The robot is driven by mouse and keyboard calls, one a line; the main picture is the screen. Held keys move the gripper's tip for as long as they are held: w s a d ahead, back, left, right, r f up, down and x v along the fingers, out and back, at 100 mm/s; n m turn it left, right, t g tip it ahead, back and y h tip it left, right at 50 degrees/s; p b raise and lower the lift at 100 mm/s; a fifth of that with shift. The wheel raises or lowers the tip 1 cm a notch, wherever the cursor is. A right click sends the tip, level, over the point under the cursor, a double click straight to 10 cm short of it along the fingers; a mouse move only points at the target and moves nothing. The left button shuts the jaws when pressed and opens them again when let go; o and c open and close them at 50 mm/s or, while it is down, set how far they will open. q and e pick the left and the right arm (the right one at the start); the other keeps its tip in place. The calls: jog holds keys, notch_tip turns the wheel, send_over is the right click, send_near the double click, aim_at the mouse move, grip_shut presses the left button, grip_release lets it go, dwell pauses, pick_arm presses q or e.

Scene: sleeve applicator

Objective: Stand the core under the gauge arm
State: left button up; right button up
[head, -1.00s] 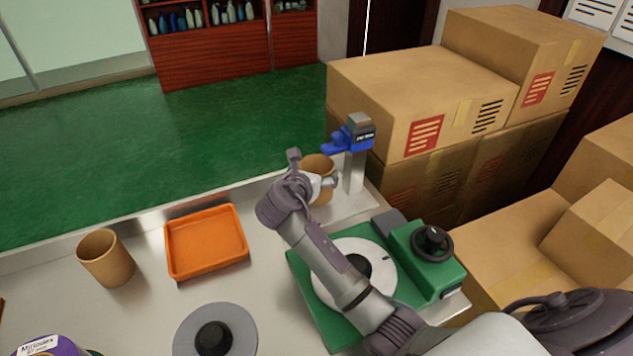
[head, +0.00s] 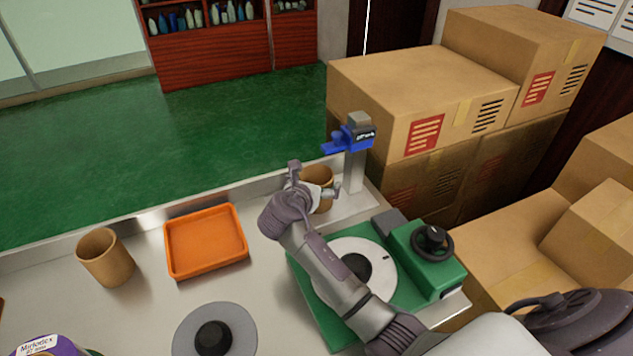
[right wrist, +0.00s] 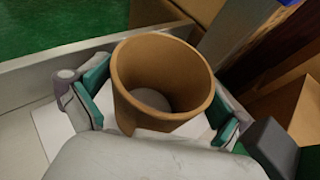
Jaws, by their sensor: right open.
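A brown cardboard core (head: 318,175) stands upright on the white base at the foot of the gauge post. The blue gauge arm (head: 352,140) is above it, with its tip over the core's rim in the head view. I cannot tell exact centring. My right gripper (head: 316,187) is open around this core. In the right wrist view the core (right wrist: 162,80) is between the green finger pads, with a gap visible at the left pad. Another brown core (head: 106,257) stands at the left of the table. My left gripper is not in view.
An orange tray (head: 206,242) lies empty mid-table. A grey disc with a black hub (head: 214,338) is at the front. The green turntable unit (head: 425,262) is under my right arm. Stacked cartons (head: 425,95) stand right of the gauge.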

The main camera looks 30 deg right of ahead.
jog(key=v, duration=1.2)
jog(key=shift+p, duration=0.3)
jog(key=shift+r, duration=0.25)
